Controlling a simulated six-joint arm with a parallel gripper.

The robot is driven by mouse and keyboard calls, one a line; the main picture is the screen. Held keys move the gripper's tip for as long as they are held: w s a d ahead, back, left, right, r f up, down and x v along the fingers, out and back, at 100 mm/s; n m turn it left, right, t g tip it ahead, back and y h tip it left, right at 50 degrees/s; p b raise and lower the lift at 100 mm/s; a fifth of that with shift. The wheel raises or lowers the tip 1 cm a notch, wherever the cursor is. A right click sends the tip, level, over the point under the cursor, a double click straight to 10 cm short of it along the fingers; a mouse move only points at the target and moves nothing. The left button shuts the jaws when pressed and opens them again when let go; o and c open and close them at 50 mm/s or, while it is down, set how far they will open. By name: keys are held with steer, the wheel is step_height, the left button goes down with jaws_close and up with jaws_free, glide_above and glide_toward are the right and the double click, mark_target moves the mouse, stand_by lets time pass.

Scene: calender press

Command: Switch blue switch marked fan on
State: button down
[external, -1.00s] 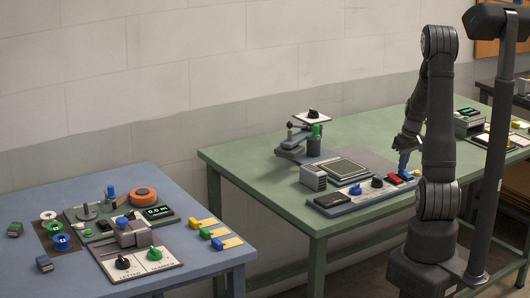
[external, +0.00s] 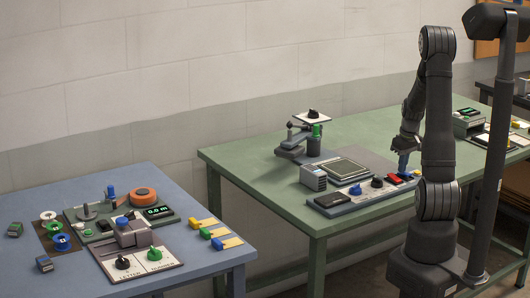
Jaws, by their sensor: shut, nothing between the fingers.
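My gripper (external: 404,154) points down over the right end of the grey control panel (external: 372,200) on the green table. It is shut and empty. A blue upright part shows at its tip; I cannot tell whether this is fingertip or switch. A blue control (external: 356,190) stands at the panel's left, with a black knob (external: 377,182) and a red control (external: 401,177) to its right. No fan label is readable, so I cannot tell which blue control bears it. The spot just under my gripper is partly hidden.
A grey machine (external: 300,146) stands behind the panel, beside a flat framed plate (external: 347,168). The blue table (external: 205,278) carries several other controls. The green table's left front (external: 262,180) is clear.

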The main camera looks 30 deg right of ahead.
mark_target(408, 174)
steer(key=shift+s+r, duration=0.15)
steer(key=shift+s, duration=0.45)
step_height(408, 174, up, 14)
steer(key=s, duration=0.3)
stand_by(0.3)
steer(key=shift+w+t, duration=0.4)
steer(key=shift+w, duration=0.25)
steer(key=x, duration=1.4)
